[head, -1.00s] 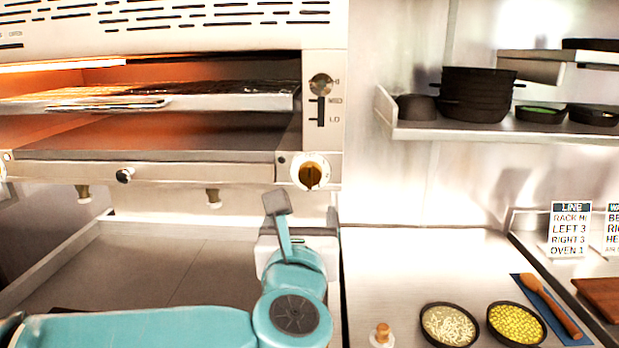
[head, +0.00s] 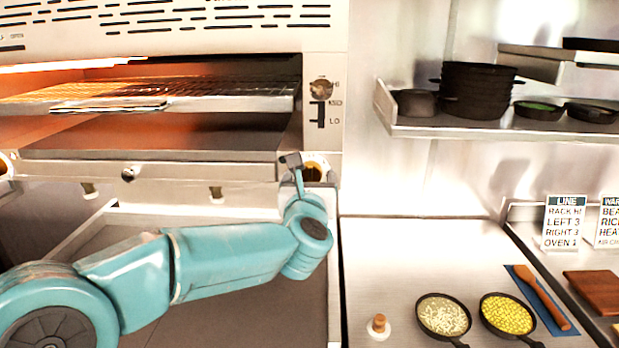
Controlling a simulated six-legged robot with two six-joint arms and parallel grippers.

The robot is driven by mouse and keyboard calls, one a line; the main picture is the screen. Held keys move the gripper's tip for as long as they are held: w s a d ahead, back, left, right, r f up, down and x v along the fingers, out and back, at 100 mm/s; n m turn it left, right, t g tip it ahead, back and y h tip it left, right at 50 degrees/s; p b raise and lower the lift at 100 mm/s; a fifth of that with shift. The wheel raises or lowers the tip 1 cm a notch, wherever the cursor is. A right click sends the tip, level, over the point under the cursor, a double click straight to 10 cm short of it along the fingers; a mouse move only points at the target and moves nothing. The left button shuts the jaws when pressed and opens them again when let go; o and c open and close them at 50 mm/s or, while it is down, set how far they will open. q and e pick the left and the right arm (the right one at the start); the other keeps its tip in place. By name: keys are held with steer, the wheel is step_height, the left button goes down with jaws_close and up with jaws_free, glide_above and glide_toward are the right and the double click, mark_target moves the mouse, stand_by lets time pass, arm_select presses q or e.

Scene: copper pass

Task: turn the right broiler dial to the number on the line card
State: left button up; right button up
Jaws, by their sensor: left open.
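The right broiler dial (head: 314,169) is at the lower right corner of the broiler front, with a brown knob on a pale round face. My left gripper (head: 303,172) is open right in front of it and hides its lower part. I cannot tell whether the fingers touch the knob, nor which number the knob points to. The line card (head: 565,222) stands at the right and reads RACK HI, LEFT 3, RIGHT 3, OVEN 1. My right gripper is not in view.
The broiler rack (head: 150,103) is in the glowing broiler (head: 150,170). A slider marked HI, MED, LO (head: 320,105) is above the dial. Black pans (head: 477,92) sit on a shelf. Two small pans (head: 443,316) (head: 508,314) and a shaker (head: 378,327) stand on the counter.

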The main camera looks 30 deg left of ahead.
arm_select(q)
steer(key=c, duration=1)
steer(key=shift+c, duration=0.2)
